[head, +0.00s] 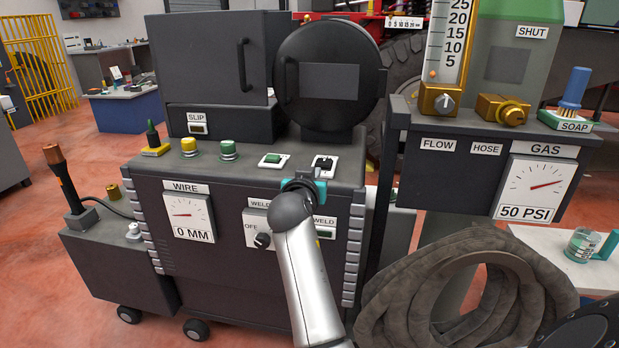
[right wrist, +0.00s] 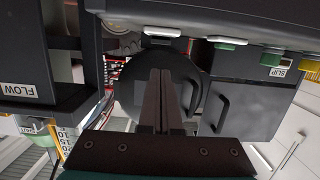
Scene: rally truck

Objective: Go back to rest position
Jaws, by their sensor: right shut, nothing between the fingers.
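My right arm reaches up from the bottom middle of the head view to the front edge of the dark welding machine (head: 260,180). My right gripper (head: 306,178) is at that edge, just below a black rocker switch (head: 323,163) on a white plate. I cannot tell whether it touches the machine. In the right wrist view, which is upside down, its two dark fingers (right wrist: 160,98) are together with nothing between them. The machine's round drum (right wrist: 170,75) shows beyond them. My left gripper is not in view.
Green buttons (head: 273,159) sit left of the switch. The gas panel (head: 495,165), reading 50 PSI, stands to the right. A coiled grey hose (head: 385,305) lies at the lower right. A mug (head: 582,245) stands on a white surface. Red floor is open at the left.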

